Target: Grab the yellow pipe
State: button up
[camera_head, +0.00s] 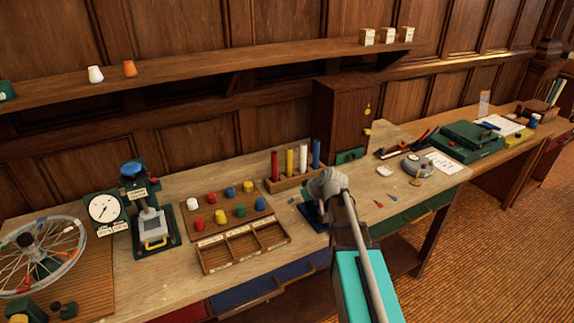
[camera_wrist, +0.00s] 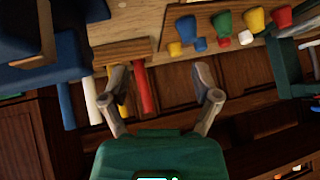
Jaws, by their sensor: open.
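The yellow pipe (camera_head: 289,162) stands upright in a wooden rack (camera_head: 293,182) on the bench, between the red pipe (camera_head: 275,165) and the white pipe (camera_head: 303,158). The blue pipe (camera_head: 316,153) stands at the right end. In the wrist view, where the scene appears turned over, the yellow pipe (camera_wrist: 123,108) is partly hidden behind the left finger of my gripper (camera_wrist: 160,78). My gripper is open and empty. The red pipe (camera_wrist: 145,90) shows between the fingers, nearer the left one. In the head view, my arm largely hides my gripper.
A board of coloured pegs (camera_head: 226,207) and a compartment tray (camera_head: 243,246) lie left of the rack. A wooden cabinet (camera_head: 338,112) stands behind its right end. A dial gauge (camera_head: 104,208) and a spoked wheel (camera_head: 40,255) are at far left. A shelf (camera_head: 200,69) runs above.

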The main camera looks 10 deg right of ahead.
aim_at(291, 154)
jog(key=w+d+r+t, duration=0.2)
jog(key=w+d+r, duration=0.1)
jog(key=w, duration=0.3)
jog(key=w+d+r+t+p, duration=0.1)
jog(key=w+d+r+t, duration=0.2)
jog(key=w+r, duration=0.2)
jog(key=shift+w+d+n+t+y, duration=0.15)
jog(key=shift+w+n+t+y, duration=0.2)
jog(key=shift+w, duration=0.65)
jog(key=shift+b+x, duration=1.7)
jog(key=shift+x, duration=2.55)
jog(key=shift+b+x, duration=1.1)
jog(key=shift+x, duration=1.55)
jog(key=shift+s+f, duration=0.1)
jog(key=shift+f, duration=0.05)
